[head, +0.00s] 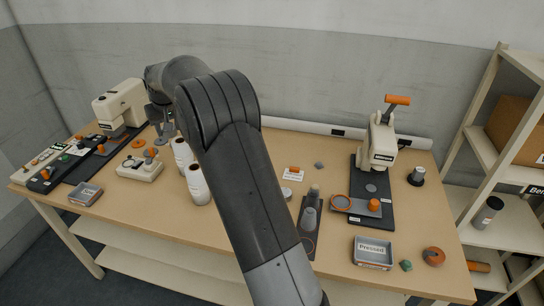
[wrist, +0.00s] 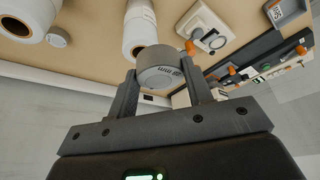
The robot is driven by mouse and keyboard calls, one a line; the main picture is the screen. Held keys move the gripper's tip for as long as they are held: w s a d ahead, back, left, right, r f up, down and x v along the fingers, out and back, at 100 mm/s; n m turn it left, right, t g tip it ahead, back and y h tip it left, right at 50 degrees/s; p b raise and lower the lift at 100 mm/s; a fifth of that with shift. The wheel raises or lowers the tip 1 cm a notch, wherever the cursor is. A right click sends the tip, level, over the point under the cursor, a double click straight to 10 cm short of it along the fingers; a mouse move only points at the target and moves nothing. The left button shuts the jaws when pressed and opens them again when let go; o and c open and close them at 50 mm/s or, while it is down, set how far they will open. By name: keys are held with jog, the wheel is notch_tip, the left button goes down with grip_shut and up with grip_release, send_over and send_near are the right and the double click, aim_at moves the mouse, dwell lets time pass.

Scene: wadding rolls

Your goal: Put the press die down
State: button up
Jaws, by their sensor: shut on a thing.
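My gripper (wrist: 160,88) is shut on the press die (wrist: 160,68), a short grey cylinder with small print on its face, held between the two dark fingers. In the head view my gripper (head: 163,132) is at the back left, behind my arm and beside the white rolls; the die is hard to make out there. The wrist view is tilted, with the tabletop (wrist: 95,52) at its top. I cannot tell whether the die touches the table.
White rolls (head: 197,184) stand close to my gripper. A cream machine (head: 120,104) and a control box (head: 140,167) are at the left. A hand press (head: 381,150), a dark rack (head: 307,243) with grey pieces and a "Pressed" tray (head: 372,264) are at the right. The table's back middle looks clear.

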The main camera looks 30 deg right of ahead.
jog(key=shift+m, duration=0.3)
jog(key=s+d, duration=0.1)
jog(key=d, duration=1.4)
jog(key=s+d, duration=0.1)
jog(key=d, duration=0.6)
jog(key=shift+s+d+f, duration=0.1)
jog(key=shift+s+d, duration=0.05)
jog(key=shift+s, duration=0.2)
jog(key=s+d, duration=0.5)
jog(key=d, duration=0.6)
jog(key=s+d, duration=0.5)
jog(key=d, duration=0.6)
send_over(273, 156)
notch_tip(273, 156, down, 18)
jog(key=shift+r, duration=0.2)
jog(key=shift+f, duration=2)
jog(key=shift+f, duration=0.1)
jog(key=o, duration=1.2)
